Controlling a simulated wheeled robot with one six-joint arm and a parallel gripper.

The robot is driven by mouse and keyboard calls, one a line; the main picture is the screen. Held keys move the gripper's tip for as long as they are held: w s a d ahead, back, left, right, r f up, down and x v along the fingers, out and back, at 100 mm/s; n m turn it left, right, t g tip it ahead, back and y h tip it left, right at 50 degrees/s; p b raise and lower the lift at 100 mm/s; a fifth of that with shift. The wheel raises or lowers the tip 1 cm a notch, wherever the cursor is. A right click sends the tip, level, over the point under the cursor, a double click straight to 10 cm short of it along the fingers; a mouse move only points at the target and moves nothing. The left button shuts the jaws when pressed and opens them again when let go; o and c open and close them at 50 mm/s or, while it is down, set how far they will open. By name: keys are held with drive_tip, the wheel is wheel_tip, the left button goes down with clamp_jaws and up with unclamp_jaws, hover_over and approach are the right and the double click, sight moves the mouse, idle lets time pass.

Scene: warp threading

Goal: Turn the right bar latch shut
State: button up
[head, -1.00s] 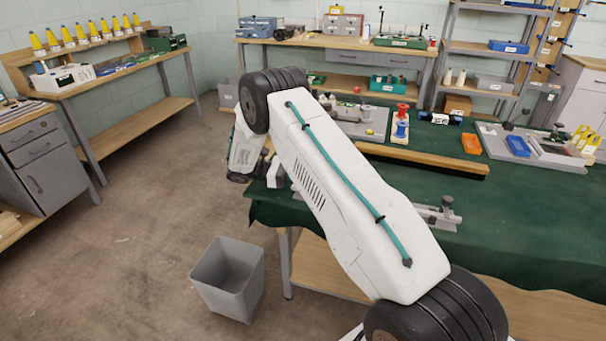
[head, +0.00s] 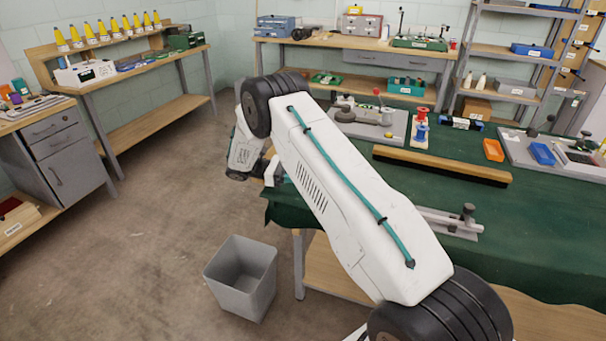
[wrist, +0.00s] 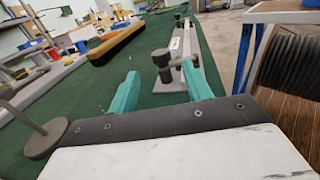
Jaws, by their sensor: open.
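A long pale metal bar (head: 440,222) lies along the front edge of the green-covered table, largely hidden by my arm in the head view. A dark knob-topped latch (head: 467,213) stands at its right end; this appears to be the far latch (wrist: 178,19) in the wrist view. A nearer latch (wrist: 162,62) with a dark round knob stands at the bar's near end. My gripper (wrist: 160,72) is open, its two teal fingers spread, with the near latch showing between the fingertips and beyond them. I cannot tell the gap between them. Both fingers look empty.
A wooden bar (head: 440,165) lies behind the metal bar. A grey round-based rod (wrist: 42,138) stands at the left in the wrist view. An orange tray (head: 493,150) sits further back. A grey bin (head: 241,278) stands on the floor by the table.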

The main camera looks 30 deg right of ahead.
drive_tip(key=shift+w+a, duration=0.3)
drive_tip(key=shift+w, duration=0.2)
